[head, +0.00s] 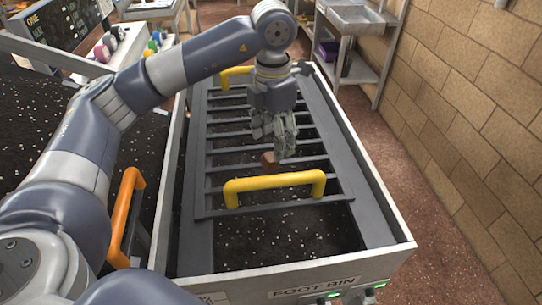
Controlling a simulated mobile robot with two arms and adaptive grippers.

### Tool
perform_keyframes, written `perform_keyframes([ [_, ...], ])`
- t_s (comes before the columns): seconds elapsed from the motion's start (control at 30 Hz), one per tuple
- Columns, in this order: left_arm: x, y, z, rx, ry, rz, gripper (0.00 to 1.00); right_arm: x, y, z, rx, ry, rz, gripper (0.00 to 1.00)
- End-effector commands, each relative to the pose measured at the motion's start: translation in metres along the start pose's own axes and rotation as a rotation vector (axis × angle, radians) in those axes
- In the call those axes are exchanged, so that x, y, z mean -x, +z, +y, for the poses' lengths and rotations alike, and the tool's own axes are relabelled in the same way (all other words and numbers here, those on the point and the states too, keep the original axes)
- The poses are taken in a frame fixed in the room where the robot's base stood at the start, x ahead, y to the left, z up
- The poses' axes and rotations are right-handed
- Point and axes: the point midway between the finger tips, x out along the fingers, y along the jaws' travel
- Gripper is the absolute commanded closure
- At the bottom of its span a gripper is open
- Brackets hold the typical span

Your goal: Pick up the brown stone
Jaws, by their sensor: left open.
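The brown stone (269,160) is a small brown lump in the bin, seen among the dark grate bars just behind the near yellow handle. The left gripper is open. I cannot tell whether the fingers touch the stone. My right gripper is not in view.
A dark slatted grate (210,185) with a near yellow handle (274,186) and a far yellow handle (236,72) lies over dark speckled soil in the foot bin (355,165). An orange handle (122,215) is at the left.

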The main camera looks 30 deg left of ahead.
Motion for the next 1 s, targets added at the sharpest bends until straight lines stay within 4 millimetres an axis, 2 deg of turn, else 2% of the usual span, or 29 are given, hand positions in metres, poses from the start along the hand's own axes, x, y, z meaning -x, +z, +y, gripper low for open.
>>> perform_keyframes([
  [0.2, -0.024, -0.007, -0.002, 0.000, 0.000, 0.006, 0.39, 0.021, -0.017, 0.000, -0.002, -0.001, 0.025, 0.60],
  [0.4, -0.048, -0.006, -0.002, -0.001, 0.000, 0.003, 0.39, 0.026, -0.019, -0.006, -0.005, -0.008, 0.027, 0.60],
  [0.63, -0.051, -0.005, -0.002, -0.001, 0.000, 0.001, 0.39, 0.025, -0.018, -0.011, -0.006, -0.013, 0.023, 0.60],
  [0.67, -0.050, -0.005, -0.002, -0.001, 0.000, 0.001, 0.44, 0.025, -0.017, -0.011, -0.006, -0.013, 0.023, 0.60],
  [0.8, -0.050, -0.005, -0.002, 0.000, 0.000, 0.001, 0.75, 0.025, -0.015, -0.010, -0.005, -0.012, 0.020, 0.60],
  [0.87, -0.050, -0.005, -0.002, 0.000, 0.000, 0.001, 0.88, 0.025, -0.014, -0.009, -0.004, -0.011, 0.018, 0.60],
  [1.0, -0.050, -0.005, -0.002, 0.000, 0.000, 0.001, 0.88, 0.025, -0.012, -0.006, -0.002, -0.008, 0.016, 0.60],
])
